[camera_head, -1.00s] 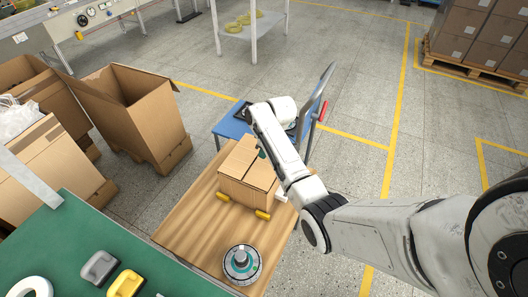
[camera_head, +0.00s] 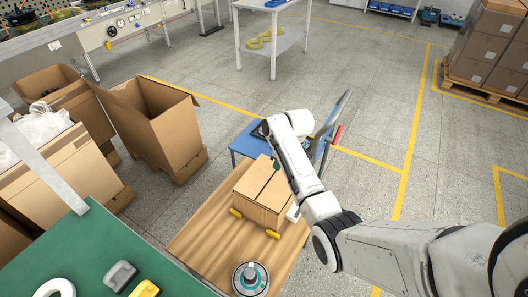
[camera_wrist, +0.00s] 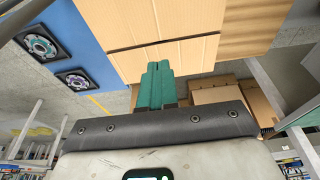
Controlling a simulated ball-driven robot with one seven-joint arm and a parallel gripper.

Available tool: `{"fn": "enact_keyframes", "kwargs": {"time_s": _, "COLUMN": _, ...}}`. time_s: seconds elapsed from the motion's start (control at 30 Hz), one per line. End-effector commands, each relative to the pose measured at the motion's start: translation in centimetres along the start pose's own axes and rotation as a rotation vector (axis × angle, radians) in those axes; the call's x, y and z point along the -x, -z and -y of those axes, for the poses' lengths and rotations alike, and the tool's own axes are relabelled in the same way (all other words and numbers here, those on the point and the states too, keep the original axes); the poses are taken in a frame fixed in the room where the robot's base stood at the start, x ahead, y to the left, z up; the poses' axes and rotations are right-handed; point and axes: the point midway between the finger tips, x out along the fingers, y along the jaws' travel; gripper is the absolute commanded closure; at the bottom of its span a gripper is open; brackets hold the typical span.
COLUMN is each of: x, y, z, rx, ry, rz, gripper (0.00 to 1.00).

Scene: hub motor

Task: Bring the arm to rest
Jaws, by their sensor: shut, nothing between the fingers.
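My arm reaches in from the right in the head view, bent over the wooden table. In the wrist view my gripper (camera_wrist: 155,84) shows two green fingers pressed together with nothing between them. The hub motor (camera_head: 250,280), a round grey and teal part, sits on the front of the tabletop.
A blue surface (camera_head: 244,142) lies behind the box, beside an upright trolley handle (camera_head: 333,120). Open cartons (camera_head: 150,125) stand at left. A green bench (camera_head: 85,240) with grey and yellow parts fills the lower left. Open floor (camera_head: 370,100) lies behind and right.

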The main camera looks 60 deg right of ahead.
Motion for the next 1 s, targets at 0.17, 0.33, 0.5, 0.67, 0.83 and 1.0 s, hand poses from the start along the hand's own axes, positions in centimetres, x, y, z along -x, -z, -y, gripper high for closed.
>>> {"fn": "enact_keyframes", "kwargs": {"time_s": 0.17, "x": 0.0, "y": 0.0, "z": 0.0, "rx": 0.0, "ry": 0.0, "rz": 0.0, "gripper": 1.0}}
{"fn": "enact_keyframes", "kwargs": {"time_s": 0.33, "x": -0.2, "y": -0.1, "z": 0.6, "rx": 0.0, "ry": 0.003, "rz": 0.002, "gripper": 1.0}}
{"fn": "enact_keyframes", "kwargs": {"time_s": 0.5, "x": -1.7, "y": -1.3, "z": 6.3, "rx": -0.008, "ry": 0.019, "rz": 0.025, "gripper": 1.0}}
{"fn": "enact_keyframes", "kwargs": {"time_s": 0.67, "x": -2.2, "y": -4.7, "z": 14.4, "rx": -0.033, "ry": 0.029, "rz": 0.061, "gripper": 1.0}}
{"fn": "enact_keyframes", "kwargs": {"time_s": 0.83, "x": -0.9, "y": -9.7, "z": 21.5, "rx": -0.067, "ry": 0.023, "rz": 0.103, "gripper": 1.0}}
{"fn": "enact_keyframes", "kwargs": {"time_s": 1.0, "x": 2.2, "y": -15.1, "z": 26.2, "rx": -0.1, "ry": 0.0, "rz": 0.138, "gripper": 1.0}}
